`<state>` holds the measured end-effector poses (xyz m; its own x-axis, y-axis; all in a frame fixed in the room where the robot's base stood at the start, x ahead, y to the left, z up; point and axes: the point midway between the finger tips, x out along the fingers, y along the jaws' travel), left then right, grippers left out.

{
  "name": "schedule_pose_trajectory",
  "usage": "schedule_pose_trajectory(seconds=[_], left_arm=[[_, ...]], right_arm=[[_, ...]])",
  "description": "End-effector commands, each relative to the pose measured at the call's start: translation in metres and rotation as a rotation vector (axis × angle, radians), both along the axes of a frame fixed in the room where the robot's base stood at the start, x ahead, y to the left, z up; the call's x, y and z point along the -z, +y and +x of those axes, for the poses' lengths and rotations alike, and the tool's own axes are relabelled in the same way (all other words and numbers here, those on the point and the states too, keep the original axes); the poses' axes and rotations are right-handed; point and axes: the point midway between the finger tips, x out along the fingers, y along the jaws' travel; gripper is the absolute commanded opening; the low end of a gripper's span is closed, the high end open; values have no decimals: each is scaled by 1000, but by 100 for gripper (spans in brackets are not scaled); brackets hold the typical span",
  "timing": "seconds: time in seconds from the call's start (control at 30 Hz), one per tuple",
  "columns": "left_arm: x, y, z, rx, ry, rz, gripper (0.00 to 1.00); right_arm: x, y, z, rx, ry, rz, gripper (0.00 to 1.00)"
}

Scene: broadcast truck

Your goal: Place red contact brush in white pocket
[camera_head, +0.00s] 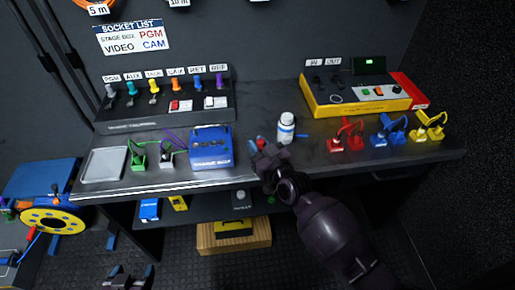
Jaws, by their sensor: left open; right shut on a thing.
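My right gripper (265,153) is over the front part of the desk, left of the white bottle. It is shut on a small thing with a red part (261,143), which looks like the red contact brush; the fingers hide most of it. A white holder (167,157), perhaps the white pocket, stands on the desk between a green holder (139,160) and a blue box. It is clearly apart from my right gripper. My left gripper (128,272) is open and low at the bottom edge, in front of the desk.
A grey tray (88,174) lies at the desk's left. The blue box (211,160) stands between the white holder and my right gripper. The white bottle (286,128) is close by. Red (347,143), blue (383,138) and yellow (421,134) holders stand at the right.

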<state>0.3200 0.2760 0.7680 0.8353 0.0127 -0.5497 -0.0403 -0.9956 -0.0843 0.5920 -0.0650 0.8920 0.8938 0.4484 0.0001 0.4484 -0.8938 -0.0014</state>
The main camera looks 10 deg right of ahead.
Motion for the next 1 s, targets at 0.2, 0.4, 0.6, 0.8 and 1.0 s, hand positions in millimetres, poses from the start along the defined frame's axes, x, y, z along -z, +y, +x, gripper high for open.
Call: schedule_pose_trajectory(seconds=[0.2, 0.4, 0.6, 0.8, 1.0], left_arm=[[4, 0, -1, 0, 5, 0, 72], [5, 1, -5, -2, 10, 0, 72], [8, 1, -7, -3, 16, 0, 72], [8, 1, -7, -3, 15, 0, 72], [6, 1, -5, -2, 10, 0, 72]], right_arm=[[10, 0, 0, 1, -2, -1, 0], [10, 0, 0, 1, -1, 0, 0], [13, 0, 0, 0, 0, -1, 30], [13, 0, 0, 0, 0, -1, 47], [12, 0, 0, 1, -1, 0, 47]])
